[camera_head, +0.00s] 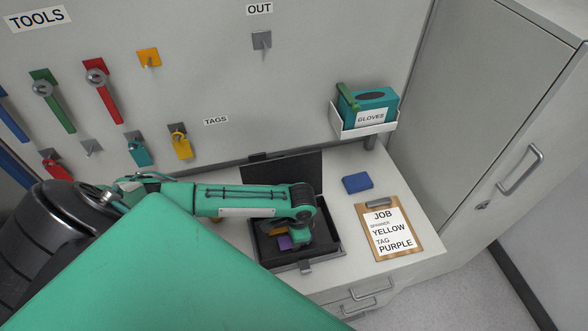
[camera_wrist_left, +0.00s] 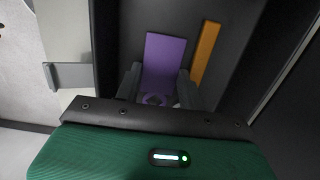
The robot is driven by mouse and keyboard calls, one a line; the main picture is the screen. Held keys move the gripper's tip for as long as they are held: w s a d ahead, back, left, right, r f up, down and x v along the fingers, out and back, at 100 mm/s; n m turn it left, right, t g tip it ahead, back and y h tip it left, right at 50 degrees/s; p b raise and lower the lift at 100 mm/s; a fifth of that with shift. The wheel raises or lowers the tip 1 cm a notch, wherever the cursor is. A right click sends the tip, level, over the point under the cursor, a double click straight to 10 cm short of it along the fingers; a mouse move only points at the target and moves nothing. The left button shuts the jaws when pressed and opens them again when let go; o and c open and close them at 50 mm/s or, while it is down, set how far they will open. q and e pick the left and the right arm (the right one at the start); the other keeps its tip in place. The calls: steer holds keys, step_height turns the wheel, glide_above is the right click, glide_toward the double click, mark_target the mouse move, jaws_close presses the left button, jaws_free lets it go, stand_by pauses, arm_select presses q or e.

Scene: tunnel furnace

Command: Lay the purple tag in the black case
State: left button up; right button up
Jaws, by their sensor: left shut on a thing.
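The black case (camera_head: 330,242) lies open on the counter, its lid (camera_head: 296,172) raised at the back. The purple tag (camera_head: 285,242) is inside the case outline, and shows upright in the left wrist view (camera_wrist_left: 163,58). My left gripper (camera_wrist_left: 158,90) is shut on the tag's near end, by its hole. The gripper is over the case, and my arm hides part of the interior. I cannot tell whether the tag touches the case floor. A yellow-orange strip (camera_wrist_left: 205,52), probably the spanner, lies in the case right beside the tag. My right gripper is not in view.
A clipboard (camera_head: 388,252) reading spanner yellow, tag purple lies right of the case. A blue block (camera_head: 357,183) lies behind it. A glove box (camera_head: 368,107) sits in a wall holder. Tools and tags hang on the wall at left, including a yellow tag (camera_head: 181,145).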

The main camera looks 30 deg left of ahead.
arm_select(q)
steer(key=shift+f, duration=0.2)
steer(key=o, duration=1.4)
steer(key=shift+r, duration=0.1)
